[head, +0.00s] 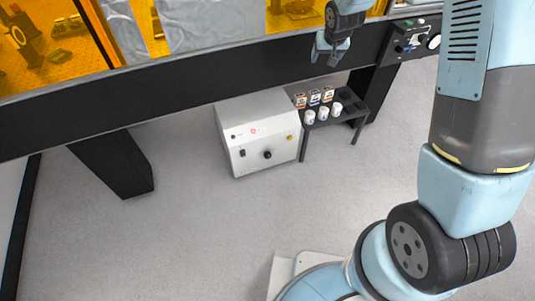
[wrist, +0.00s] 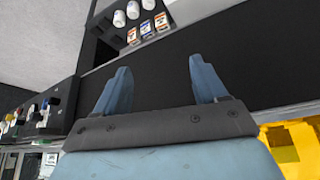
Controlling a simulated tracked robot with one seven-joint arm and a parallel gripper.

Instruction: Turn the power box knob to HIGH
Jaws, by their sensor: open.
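A white box (head: 258,140) stands on the floor under the dark bench edge. Its front carries a black knob (head: 267,154), a dark switch and a small yellow knob. It may be the power box; its labels are too small to read, and the knob's setting cannot be told. My gripper (head: 324,55) is in front of the bench edge, up and to the right of the white box, and touches nothing visible. In the wrist view its two blue fingers (wrist: 158,72) are apart with nothing between them. The white box is not visible in the wrist view.
A dark control panel (head: 412,38) with small knobs and a round dial is on the bench front at right; it also shows in the wrist view (wrist: 38,118). A low black table (head: 345,108) holds white cups and small cartons. The floor (head: 200,230) in front is clear.

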